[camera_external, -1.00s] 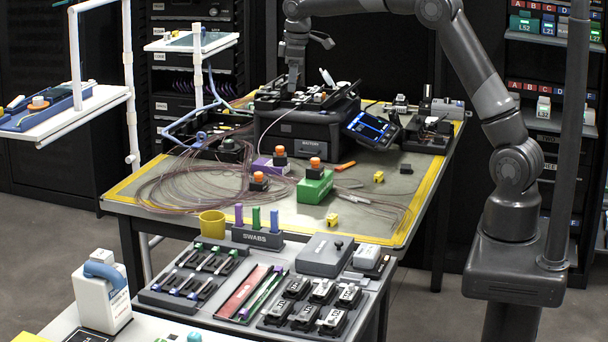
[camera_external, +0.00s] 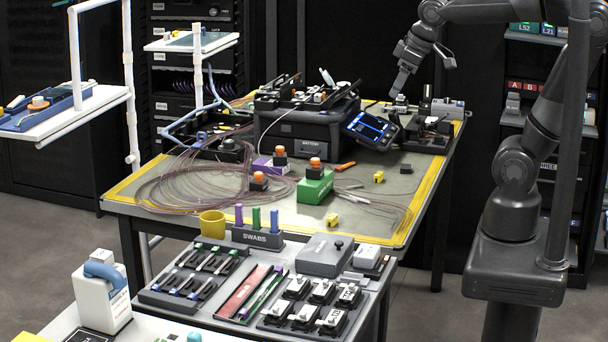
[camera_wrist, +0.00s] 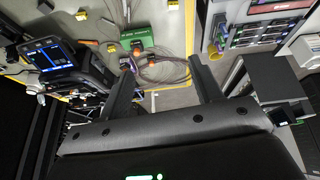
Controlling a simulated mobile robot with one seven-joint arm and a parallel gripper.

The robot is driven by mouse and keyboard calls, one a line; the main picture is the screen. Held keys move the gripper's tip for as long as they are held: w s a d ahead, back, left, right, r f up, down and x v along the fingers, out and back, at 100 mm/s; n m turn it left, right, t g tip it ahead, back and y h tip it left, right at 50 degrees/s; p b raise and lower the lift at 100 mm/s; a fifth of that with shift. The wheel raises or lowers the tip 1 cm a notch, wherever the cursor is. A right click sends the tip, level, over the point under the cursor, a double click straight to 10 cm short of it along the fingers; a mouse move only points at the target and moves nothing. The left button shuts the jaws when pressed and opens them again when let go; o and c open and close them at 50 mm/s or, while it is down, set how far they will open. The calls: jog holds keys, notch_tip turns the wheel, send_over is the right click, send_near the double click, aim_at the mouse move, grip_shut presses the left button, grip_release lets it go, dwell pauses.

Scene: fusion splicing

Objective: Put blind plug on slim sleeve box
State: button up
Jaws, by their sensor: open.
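My gripper (camera_external: 399,92) is over the back right of the table, above a small device there. In the wrist view its two fingers (camera_wrist: 160,64) are apart with nothing between them. No label reads as slim sleeve box or blind plug. A purple box (camera_external: 263,168) and a green box (camera_external: 314,188) stand mid-table, each with an orange-topped black piece on it. A third orange-topped black piece (camera_external: 259,182) stands on the table left of the green box. The green box also shows in the wrist view (camera_wrist: 137,39), beyond the fingers. All are well apart from my gripper.
A black splicer (camera_external: 303,127) and a tilted screen (camera_external: 372,130) stand at the back. Coiled fibre (camera_external: 180,185) covers the table's left part. Small yellow blocks (camera_external: 379,177) lie at the right. A swab stand (camera_external: 257,237) and trays are in front.

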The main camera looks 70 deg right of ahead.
jog(key=s+a+f, duration=0.1)
jog(key=s+f, duration=0.3)
jog(key=s, duration=0.3)
jog(key=shift+a+f+m+t, duration=0.15)
jog(key=shift+a+m+t, duration=0.05)
jog(key=shift+m+t, duration=0.2)
